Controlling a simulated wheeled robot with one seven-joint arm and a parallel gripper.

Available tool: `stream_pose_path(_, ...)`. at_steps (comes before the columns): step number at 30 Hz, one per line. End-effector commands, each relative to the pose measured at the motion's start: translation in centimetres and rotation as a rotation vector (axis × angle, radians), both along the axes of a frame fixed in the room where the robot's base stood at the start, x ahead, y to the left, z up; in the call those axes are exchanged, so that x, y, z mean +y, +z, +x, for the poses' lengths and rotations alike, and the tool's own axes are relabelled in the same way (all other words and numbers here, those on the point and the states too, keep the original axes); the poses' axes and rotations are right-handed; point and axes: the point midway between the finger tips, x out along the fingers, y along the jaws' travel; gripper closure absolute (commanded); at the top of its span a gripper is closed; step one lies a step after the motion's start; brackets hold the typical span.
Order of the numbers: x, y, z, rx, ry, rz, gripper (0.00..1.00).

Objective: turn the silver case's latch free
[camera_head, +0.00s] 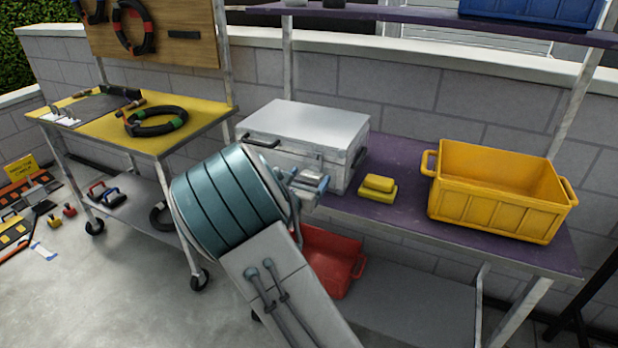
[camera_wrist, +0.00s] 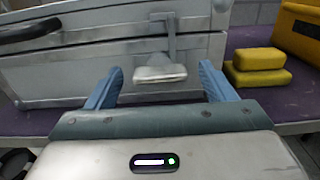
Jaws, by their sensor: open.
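The silver case (camera_head: 302,124) stands closed on the purple bench, with a dark handle on its front and another on its right end. Its front also fills the upper part of the wrist view (camera_wrist: 70,73). The latch (camera_wrist: 160,68) hangs from the lid seam, with a flat, wide tab at its lower end. In the head view the latch (camera_head: 312,158) is partly covered by my gripper (camera_head: 318,184). My gripper's blue fingers (camera_wrist: 158,88) are open, one on each side of the latch tab, with a gap on both sides. The gripper holds nothing.
Yellow blocks (camera_head: 376,188) are stacked just right of the case on the purple bench (camera_head: 400,160). A yellow crate (camera_head: 490,205) stands farther right. A red bin (camera_head: 325,260) sits below the bench. A yellow-topped cart (camera_head: 100,125) stands to the left.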

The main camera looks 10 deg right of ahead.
Motion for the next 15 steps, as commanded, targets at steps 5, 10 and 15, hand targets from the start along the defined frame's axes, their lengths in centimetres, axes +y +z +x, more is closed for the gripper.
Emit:
stream_pose_path(5, -0.41, 0.02, 0.59, -0.001, 0.001, -0.001, 0.24)
stream_pose_path(10, -0.42, 0.02, 0.60, -0.001, 0.001, -0.001, 0.24)
stream_pose_path(15, -0.42, 0.02, 0.58, -0.001, 0.000, -0.001, 0.57)
